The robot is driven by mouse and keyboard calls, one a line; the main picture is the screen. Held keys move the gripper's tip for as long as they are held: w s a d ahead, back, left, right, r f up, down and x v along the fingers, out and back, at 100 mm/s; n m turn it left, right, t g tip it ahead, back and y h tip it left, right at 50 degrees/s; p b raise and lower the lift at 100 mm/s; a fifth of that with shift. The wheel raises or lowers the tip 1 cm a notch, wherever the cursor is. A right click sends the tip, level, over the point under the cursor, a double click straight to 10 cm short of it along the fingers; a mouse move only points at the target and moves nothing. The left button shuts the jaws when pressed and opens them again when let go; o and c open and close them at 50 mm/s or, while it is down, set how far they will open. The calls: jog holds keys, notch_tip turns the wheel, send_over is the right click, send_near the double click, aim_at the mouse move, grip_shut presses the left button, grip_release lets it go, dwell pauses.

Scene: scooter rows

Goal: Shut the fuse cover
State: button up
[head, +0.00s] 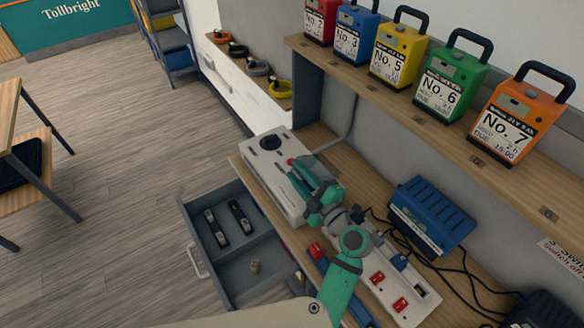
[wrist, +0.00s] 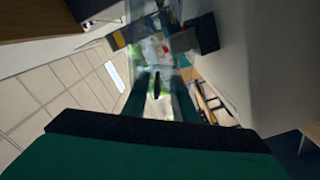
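A white box (head: 262,166) with a round dark opening on top stands on the wooden bench. My green gripper (head: 301,172) is over the right part of this box and hides some of its top. In the wrist view, the two dark green fingers (wrist: 160,82) stand apart, with a gap between them. A small red part (head: 291,161) shows at the fingertips. I cannot make out the fuse cover clearly, or whether the fingers touch it. A blurred, partly see-through patch lies beyond the fingertips in the wrist view.
A white power strip (head: 409,308) with red switches and a blue charger (head: 432,216) with black cables lie right of my arm. An open grey drawer (head: 262,254) holds small items. Above, a shelf (head: 400,98) carries several coloured numbered packs.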

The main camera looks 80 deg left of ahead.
jog(key=v, duration=0.7)
jog(key=shift+w+d, duration=0.15)
jog(key=shift+d, duration=0.1)
jog(key=v, duration=0.8)
jog(key=shift+d, duration=0.25)
dwell(0.5)
jog(key=shift+w, duration=0.1)
jog(key=s, duration=0.1)
jog(key=s+d, duration=0.1)
jog(key=s, duration=0.1)
jog(key=s+d+r, duration=0.1)
jog(key=s, duration=0.1)
dwell(0.6)
